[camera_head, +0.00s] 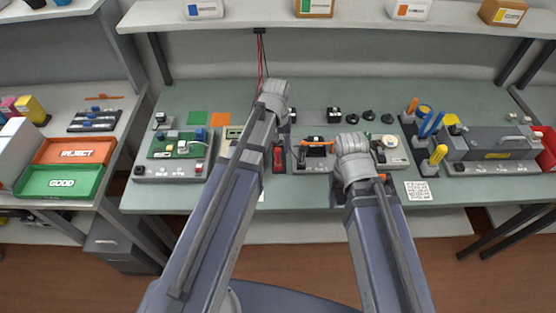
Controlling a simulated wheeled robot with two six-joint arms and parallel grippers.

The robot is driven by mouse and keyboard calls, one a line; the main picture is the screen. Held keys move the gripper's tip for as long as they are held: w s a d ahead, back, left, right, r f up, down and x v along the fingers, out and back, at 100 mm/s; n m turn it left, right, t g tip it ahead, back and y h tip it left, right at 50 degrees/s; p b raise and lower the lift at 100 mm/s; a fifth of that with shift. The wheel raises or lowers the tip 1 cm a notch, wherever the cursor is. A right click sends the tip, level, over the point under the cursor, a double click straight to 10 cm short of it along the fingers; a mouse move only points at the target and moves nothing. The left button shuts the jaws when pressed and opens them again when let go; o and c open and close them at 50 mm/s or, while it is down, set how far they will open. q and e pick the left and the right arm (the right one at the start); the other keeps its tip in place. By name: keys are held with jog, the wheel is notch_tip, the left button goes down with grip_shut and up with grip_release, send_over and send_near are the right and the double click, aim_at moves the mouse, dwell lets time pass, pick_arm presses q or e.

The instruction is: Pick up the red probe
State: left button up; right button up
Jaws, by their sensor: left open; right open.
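A thin red lead (264,62) hangs beside a black one from a small dark holder (260,31) under the shelf. Both run down behind my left arm, and I cannot make out the red probe's tip. A narrow red-and-black item (278,158) stands on the bench just below my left wrist; it is too small and partly covered to identify. My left gripper (284,126) is open and mostly hidden by its own arm, near the bench's middle. My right gripper (338,192) is open over the bench's front, right of the middle. Neither visibly holds anything.
A green circuit board on a grey fixture (173,171) sits left. Grey fixtures (312,166) fill the middle. Tool holders and a grey machine (490,143) crowd the right. A red REJECT tray (75,151) and green GOOD tray (60,182) lie on the left table. A shelf (350,24) overhangs the back.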

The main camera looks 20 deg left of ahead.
aim_at(278, 157)
pick_arm(q)
jog(key=shift+f, duration=0.45)
notch_tip(278, 157, down, 5)
jog(key=b, duration=0.5)
jog(key=shift+w+d, duration=0.15)
grip_shut()
